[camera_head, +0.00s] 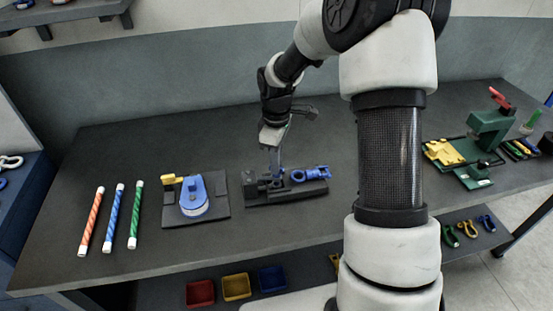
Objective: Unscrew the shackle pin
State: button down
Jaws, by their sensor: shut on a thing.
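A blue shackle (312,174) lies at the right part of a black holding fixture (290,195) on the bench. My gripper (277,174) points down over the fixture, just left of the shackle. Its fingers are shut on what looks like the shackle pin. The pin is small and mostly hidden by the fingers, so I cannot tell its thread or how far it sits in the shackle.
Left of the fixture is a blue and yellow device on a dark plate (222,207). Several striped rope pieces lie farther left, including a blue one (115,215). A green machine (490,128) stands at right. Colored bins (236,287) sit below the front edge.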

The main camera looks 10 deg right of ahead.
jog(key=n, duration=0.2)
jog(key=n+p, duration=0.1)
jog(key=shift+s+f+n+p, duration=0.1)
jog(key=shift+s+n+p, duration=0.1)
jog(key=shift+n+p, duration=0.15)
jog(key=n+p, duration=0.1)
jog(key=n, duration=0.2)
jog(key=shift+n+p, duration=0.35)
jog(key=n+p, duration=0.2)
jog(key=n, duration=0.1)
jog(key=shift+n, duration=0.3)
jog(key=n+p, duration=0.1)
jog(key=n, duration=0.2)
jog(key=shift+f+n, duration=0.1)
jog(key=shift+n, duration=0.2)
jog(key=n, duration=0.3)
jog(key=shift+f+n+p, duration=0.1)
jog(key=shift+n+p, duration=0.2)
jog(key=shift+p, duration=0.1)
jog(key=n, duration=0.3)
jog(key=shift+n, duration=0.4)
jog(key=n, duration=0.4)
jog(key=shift+n, duration=2)
